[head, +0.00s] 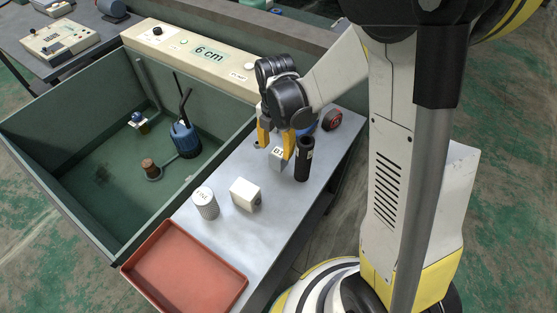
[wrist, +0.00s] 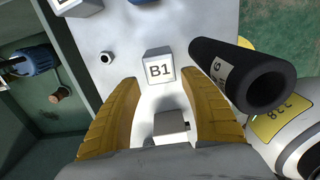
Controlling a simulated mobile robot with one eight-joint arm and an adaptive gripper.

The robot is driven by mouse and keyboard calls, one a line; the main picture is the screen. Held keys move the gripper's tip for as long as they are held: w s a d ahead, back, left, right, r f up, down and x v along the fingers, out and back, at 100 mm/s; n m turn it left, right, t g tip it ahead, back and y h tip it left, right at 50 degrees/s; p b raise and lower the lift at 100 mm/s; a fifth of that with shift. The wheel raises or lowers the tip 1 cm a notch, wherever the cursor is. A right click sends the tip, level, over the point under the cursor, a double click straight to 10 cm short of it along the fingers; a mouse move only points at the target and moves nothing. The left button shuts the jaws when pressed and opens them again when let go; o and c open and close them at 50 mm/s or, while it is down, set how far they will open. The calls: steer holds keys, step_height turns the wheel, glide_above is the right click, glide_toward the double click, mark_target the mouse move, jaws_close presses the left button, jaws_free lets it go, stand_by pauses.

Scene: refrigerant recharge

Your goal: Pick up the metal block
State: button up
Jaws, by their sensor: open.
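The metal block is a small grey block with a white label (head: 277,155) on the metal bench top. In the wrist view the block (wrist: 159,55) stands just beyond the fingertips, and its label reads B1. My gripper (head: 275,151) points down at the block. Its yellow fingers are apart, one on each side of the block in the head view.
A black cylinder (head: 303,160) stands close to the right of the block. A white box (head: 245,195), a grey cylinder (head: 206,203) and a red tray (head: 186,276) are nearer the front. A green bin (head: 60,110) with several parts adjoins the bench. A small ring (wrist: 107,57) lies left of the block.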

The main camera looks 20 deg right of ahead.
mark_target(279, 152)
steer(key=f+b, duration=0.1)
steer(key=f, duration=0.2)
steer(key=d+f+b, duration=0.1)
steer(key=f, duration=0.1)
steer(key=shift+w+f+b, duration=0.1)
steer(key=shift+w+b, duration=0.15)
steer(key=shift+b, duration=0.1)
jaws_close()
